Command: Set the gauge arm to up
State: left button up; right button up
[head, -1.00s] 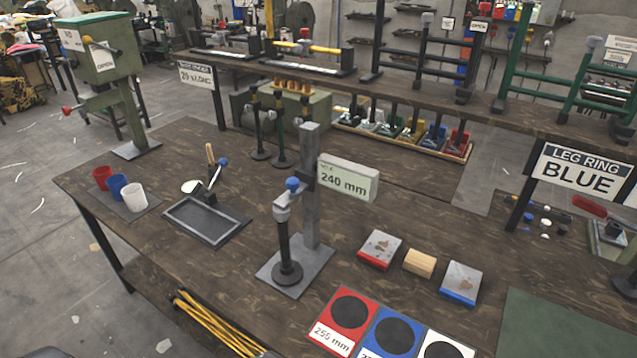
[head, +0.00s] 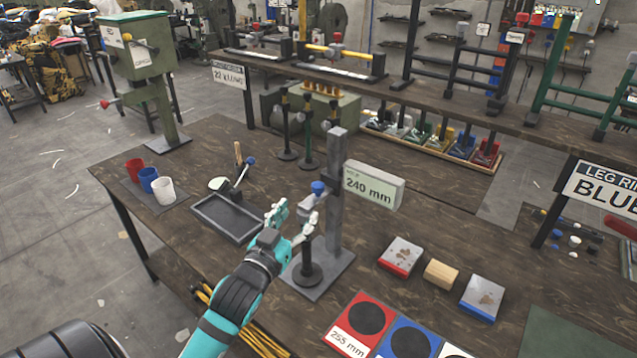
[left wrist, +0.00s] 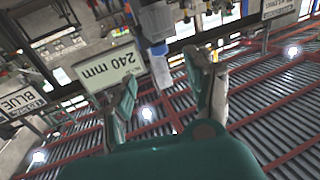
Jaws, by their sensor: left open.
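The height gauge is a grey post (head: 336,195) on a flat grey base plate (head: 335,268), with a display (head: 373,186) reading 240 mm. The gauge arm's blue knob (head: 318,187) shows at the post's left side. A black leg (head: 307,262) stands upright on the plate below it. My teal left gripper (head: 294,214) is open, its fingers beside the front of the gauge arm and partly hiding it. I cannot tell whether they touch it. The left wrist view, turned upside down, shows the open fingers (left wrist: 166,82) and the display (left wrist: 110,66). My right gripper is out of view.
A black tray (head: 229,217) and red, blue and white cups stand to the left. Red-, wood- and blue-coloured blocks lie right of the gauge, near a red 255 mm card (head: 359,322). A raised shelf (head: 440,112) runs behind.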

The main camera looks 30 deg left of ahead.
aim_at(316, 192)
pick_arm(q)
jog(key=w, duration=0.4)
jog(key=w+a+p, duration=0.1)
jog(key=w, duration=0.3)
jog(key=w+a+p, duration=0.1)
jog(key=w, duration=0.2)
jog(key=shift+w, duration=0.4)
jog(key=shift+c, duration=0.2)
grip_shut()
jog(key=shift+w+f, duration=0.2)
jog(key=shift+f, duration=0.1)
